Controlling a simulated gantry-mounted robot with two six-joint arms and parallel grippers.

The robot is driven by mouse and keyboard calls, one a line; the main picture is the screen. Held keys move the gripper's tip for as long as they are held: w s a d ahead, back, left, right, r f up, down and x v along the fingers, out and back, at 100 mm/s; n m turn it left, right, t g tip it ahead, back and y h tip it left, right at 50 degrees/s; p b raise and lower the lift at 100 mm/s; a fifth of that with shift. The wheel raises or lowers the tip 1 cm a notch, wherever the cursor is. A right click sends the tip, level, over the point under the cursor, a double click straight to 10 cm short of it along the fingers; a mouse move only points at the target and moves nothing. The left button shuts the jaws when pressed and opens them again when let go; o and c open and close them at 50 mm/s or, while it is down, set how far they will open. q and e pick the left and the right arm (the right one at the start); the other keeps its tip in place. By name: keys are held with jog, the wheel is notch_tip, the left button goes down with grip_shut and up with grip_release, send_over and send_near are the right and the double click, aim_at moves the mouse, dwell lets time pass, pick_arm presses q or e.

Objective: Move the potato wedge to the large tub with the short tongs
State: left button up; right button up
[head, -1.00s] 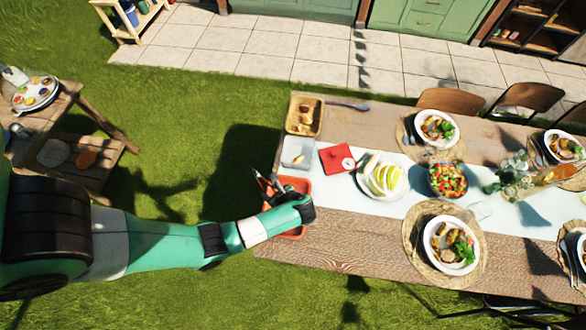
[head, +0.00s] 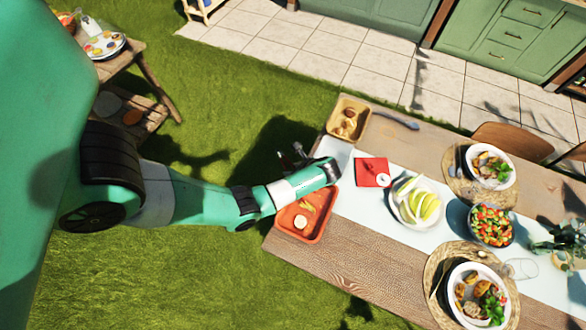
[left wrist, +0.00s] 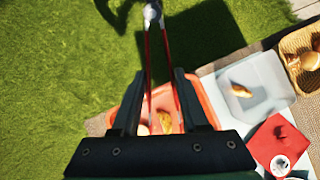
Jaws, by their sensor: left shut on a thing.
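My left gripper (head: 302,160) is shut on tongs (left wrist: 149,70) with thin red arms. In the left wrist view the gripper (left wrist: 163,82) is seen from above, with the tongs' arms running between its fingers and meeting at a grey end. A yellow-brown wedge (left wrist: 240,90) lies in a clear tub (left wrist: 262,78); in the head view my arm partly covers this tub (head: 338,150). An orange tray (head: 325,222) holds another wedge-like piece (head: 306,204) and a pale round piece (head: 300,221). The gripper is above the tray's far side, beside the clear tub. My right gripper is not in view.
A tan tray (head: 364,132) with brown food stands at the table's far corner. A red board (head: 366,168) and a plate of melon-like slices (head: 428,206) are right of the tub. Salad (head: 490,225) and served plates stand farther right. The near wooden tabletop (head: 340,268) is clear.

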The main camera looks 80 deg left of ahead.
pick_arm(q)
notch_tip(320, 180, down, 9)
jog(key=b, duration=0.7)
jog(key=shift+b, duration=0.35)
jog(key=shift+r, duration=0.1)
jog(key=shift+o, duration=0.5)
grip_shut()
notch_tip(320, 180, up, 12)
jog(key=p, duration=1.1)
jog(key=shift+p, duration=0.3)
